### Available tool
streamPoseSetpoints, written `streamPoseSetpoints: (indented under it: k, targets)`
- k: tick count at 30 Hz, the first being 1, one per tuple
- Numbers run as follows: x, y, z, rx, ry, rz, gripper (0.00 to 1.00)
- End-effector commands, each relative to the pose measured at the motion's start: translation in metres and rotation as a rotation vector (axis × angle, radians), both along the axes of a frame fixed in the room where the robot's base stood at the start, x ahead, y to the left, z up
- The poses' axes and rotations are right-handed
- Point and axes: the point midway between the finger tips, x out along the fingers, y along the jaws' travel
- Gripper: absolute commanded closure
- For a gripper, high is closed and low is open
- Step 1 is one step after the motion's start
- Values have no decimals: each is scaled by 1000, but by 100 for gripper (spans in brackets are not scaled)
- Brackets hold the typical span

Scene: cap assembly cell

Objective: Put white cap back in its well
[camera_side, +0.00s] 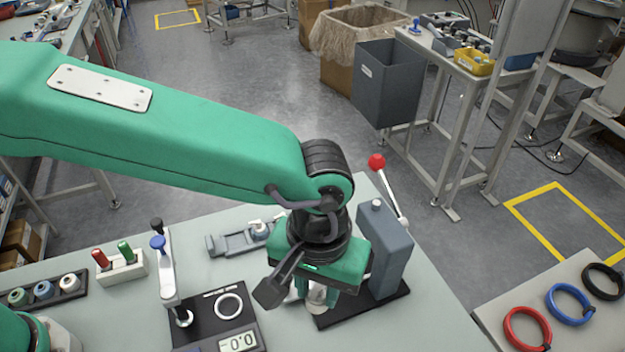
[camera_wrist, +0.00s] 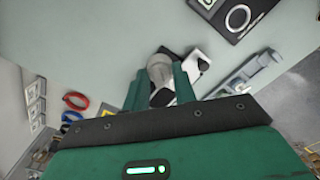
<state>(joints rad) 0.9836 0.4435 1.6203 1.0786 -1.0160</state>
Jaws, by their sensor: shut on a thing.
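My gripper (camera_side: 316,303) hangs at the front of the grey lever press, its fingers pointing down. It is shut on a pale round piece (camera_side: 317,293), which looks to be the white cap. The wrist view shows this piece (camera_wrist: 160,67) between the fingertips (camera_wrist: 161,77). The fingers and wrist hide part of it, and I cannot tell if it touches anything below. A dark tray (camera_side: 72,298) with a row of wells stands at the far left of the table. Green, blue and pale centres show in its wells.
The press (camera_side: 389,245) with its red-knobbed lever (camera_side: 377,162) stands just right of my gripper. A black gauge plate (camera_side: 205,325), a blue-knobbed clamp (camera_side: 167,270), a white block with red and green handles (camera_side: 122,268) and a grey fixture (camera_side: 232,242) lie leftward.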

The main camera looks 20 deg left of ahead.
Motion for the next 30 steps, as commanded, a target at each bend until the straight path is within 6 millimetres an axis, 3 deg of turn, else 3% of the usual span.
streamPoseSetpoints:
  k: [20, 26, 30]
  targets:
    - [8, 1, -1, -1, -1, 12, 82]
    - [40, 9, -6, -1, 0, 58, 82]
    - [77, 22, -12, 0, 0, 113, 82]
